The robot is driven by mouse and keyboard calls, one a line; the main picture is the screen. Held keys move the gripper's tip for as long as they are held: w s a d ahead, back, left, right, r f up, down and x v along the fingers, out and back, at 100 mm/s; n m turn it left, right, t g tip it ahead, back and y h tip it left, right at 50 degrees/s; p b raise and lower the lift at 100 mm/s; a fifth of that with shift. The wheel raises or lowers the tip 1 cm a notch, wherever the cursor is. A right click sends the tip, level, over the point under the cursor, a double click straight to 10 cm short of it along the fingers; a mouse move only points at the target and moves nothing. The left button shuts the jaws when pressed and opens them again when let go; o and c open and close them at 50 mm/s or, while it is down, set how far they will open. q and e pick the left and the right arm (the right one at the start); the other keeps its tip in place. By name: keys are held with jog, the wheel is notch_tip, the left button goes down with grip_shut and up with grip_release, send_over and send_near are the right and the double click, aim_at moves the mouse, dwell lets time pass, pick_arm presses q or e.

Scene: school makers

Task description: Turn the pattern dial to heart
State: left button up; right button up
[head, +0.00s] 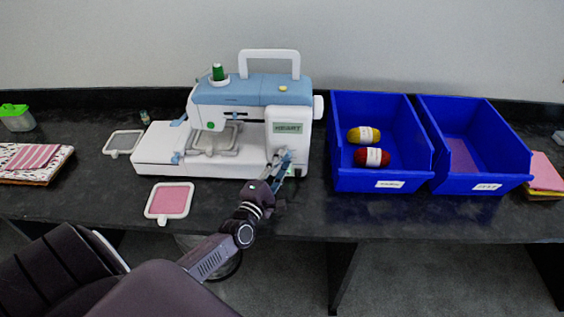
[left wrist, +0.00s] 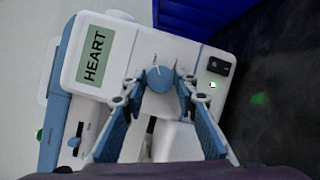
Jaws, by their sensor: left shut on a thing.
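The white and blue sewing machine (head: 228,150) stands on the dark table. Its green display (head: 288,127) reads HEART, and the same word shows on the display in the left wrist view (left wrist: 93,57). The blue round pattern dial (left wrist: 159,77) is on the machine's white face, below the display. My left gripper (head: 283,158) reaches up to this face from the front. In the left wrist view its two blue fingers (left wrist: 158,88) are on either side of the dial, shut on it. In the head view the gripper hides the dial. My right gripper is not in view.
Beside the dial are a black switch (left wrist: 218,67) and a lit green light (left wrist: 213,85). A blue bin (head: 385,178) with yellow and red yarn stands right of the machine, then a second blue bin (head: 480,182). A hoop with pink cloth (head: 170,200) lies in front.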

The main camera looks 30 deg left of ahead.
pick_arm(q)
jog(key=o, duration=1.2)
jog(key=shift+c, duration=0.2)
jog(key=s+d, duration=0.1)
jog(key=s, duration=1.1)
jog(key=shift+d+f, duration=0.4)
jog(key=shift+f, duration=0.05)
jog(key=shift+w, duration=0.1)
